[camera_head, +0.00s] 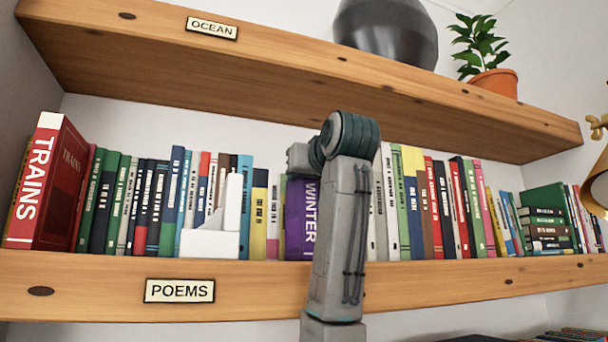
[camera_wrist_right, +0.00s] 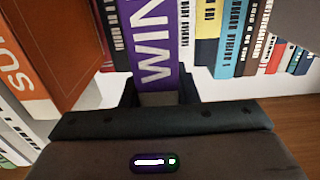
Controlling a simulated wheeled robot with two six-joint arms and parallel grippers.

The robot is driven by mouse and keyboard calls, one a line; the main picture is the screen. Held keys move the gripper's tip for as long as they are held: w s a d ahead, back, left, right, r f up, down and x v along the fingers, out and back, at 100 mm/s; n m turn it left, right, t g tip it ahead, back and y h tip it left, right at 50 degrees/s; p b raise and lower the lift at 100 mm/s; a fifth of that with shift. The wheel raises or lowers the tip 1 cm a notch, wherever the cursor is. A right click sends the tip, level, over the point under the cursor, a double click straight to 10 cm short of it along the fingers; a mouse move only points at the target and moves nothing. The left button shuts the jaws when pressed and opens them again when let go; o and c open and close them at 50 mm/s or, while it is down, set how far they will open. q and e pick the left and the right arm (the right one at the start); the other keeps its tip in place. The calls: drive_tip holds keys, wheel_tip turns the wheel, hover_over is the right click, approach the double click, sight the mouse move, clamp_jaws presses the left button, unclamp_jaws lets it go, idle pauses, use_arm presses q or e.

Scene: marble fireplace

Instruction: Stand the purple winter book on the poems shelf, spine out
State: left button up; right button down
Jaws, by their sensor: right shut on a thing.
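The purple winter book (camera_head: 298,225) stands upright in the row on the poems shelf (camera_head: 250,285), with its WINTER lettering facing out. Its lower end looks level with its neighbours; my arm hides its right part. In the right wrist view, the lettered spine (camera_wrist_right: 158,45) runs between the two dark fingers of my right gripper (camera_wrist_right: 160,92), which is shut on the book near the W end. In the head view, my right gripper is mostly hidden behind my arm. The POEMS label (camera_head: 179,291) is on the shelf edge. My left gripper is out of view.
Books stand close on both sides, including a yellow and dark blue one (camera_head: 259,215). An orange book (camera_wrist_right: 45,50) is beside the gripper in the wrist view. A white bookend-like object (camera_head: 212,243) stands left. The ocean shelf (camera_head: 280,85) overhangs the row.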

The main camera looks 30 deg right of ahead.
drive_tip(key=shift+f, duration=0.15)
drive_tip(key=c, duration=1.4)
unclamp_jaws()
drive_tip(key=shift+o, duration=1.4)
drive_tip(key=shift+w+d, duration=0.1)
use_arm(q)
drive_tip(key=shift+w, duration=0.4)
